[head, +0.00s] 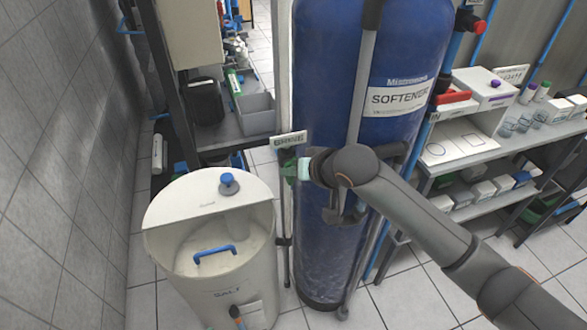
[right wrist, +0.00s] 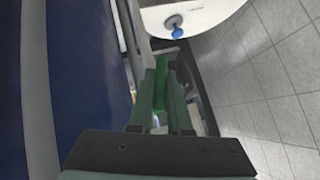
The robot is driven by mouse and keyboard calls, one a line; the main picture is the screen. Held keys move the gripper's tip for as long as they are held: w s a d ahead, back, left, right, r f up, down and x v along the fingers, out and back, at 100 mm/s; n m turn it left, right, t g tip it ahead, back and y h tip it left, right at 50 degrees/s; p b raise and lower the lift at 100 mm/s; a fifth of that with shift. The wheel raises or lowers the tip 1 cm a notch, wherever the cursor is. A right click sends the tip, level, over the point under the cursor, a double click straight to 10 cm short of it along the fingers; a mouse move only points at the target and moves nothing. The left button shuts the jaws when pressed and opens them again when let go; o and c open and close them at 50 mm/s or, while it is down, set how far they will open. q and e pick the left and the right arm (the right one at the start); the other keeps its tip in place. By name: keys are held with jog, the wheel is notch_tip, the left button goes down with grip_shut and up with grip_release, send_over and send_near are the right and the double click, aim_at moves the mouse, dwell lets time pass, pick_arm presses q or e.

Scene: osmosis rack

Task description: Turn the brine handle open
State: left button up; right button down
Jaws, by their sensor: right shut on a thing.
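The brine handle (right wrist: 161,78) is a narrow green bar, seen in the right wrist view between the two fingers of my right gripper (right wrist: 163,100). The fingers are shut on it. In the head view my right gripper (head: 290,169) is at the left side of the blue softener tank, just below the white BRINE sign (head: 288,140). There the gripper and wrist hide most of the handle, so its angle is hard to tell. My left gripper is in neither view.
The blue softener tank (head: 330,90) stands right behind my right arm. The white salt bin (head: 205,290), with a blue knob (head: 229,183), stands below left of the gripper. Shelves with labware are at the right. Tiled floor (head: 385,300) is clear in front.

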jog(key=shift+n+t+h, duration=0.4)
jog(key=shift+n+h, duration=0.4)
jog(key=shift+h, duration=0.6)
jog(key=c, duration=0.9)
grip_release()
jog(key=shift+o, duration=0.2)
jog(key=v, duration=1.2)
jog(key=shift+s+r, duration=0.15)
jog(key=shift+s, duration=0.05)
